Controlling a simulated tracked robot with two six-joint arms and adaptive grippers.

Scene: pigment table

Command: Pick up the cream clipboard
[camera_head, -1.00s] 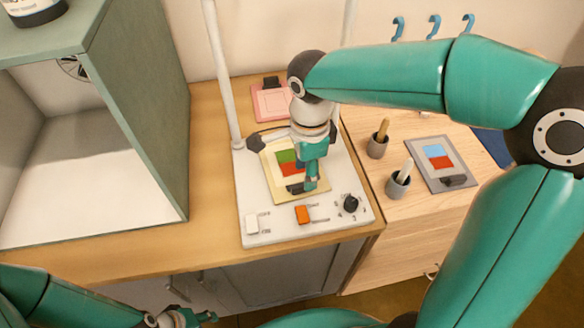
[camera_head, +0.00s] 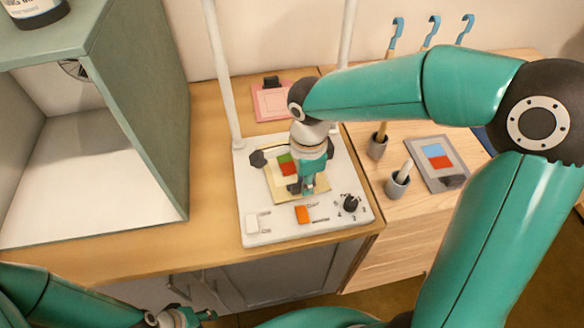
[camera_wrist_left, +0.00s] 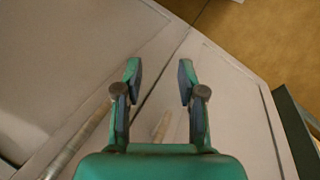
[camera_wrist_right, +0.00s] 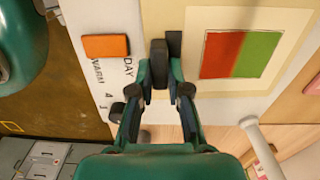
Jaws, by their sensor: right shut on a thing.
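The cream clipboard (camera_head: 316,191) lies on the white panel (camera_head: 258,192), with a red and green picture on its sheet. The right wrist view shows its cream face (camera_wrist_right: 282,22) and a dark clip (camera_wrist_right: 160,58) at its edge. My right gripper (camera_head: 305,188) is over the clipboard's near right part, shut on the dark clip and partly hiding the board. Whether the clipboard touches the panel is unclear. My left gripper (camera_head: 208,317) is low at the bottom left, in front of the cabinet; the left wrist view (camera_wrist_left: 158,80) shows it open and empty.
An orange block (camera_head: 303,214), a white block (camera_head: 252,224) and a black knob (camera_head: 351,203) sit on the panel's front. White posts rise behind. A pink clipboard (camera_head: 270,113) lies behind, a grey one (camera_head: 424,177) right beside brush pots (camera_head: 398,186). A green shelf (camera_head: 135,110) stands left.

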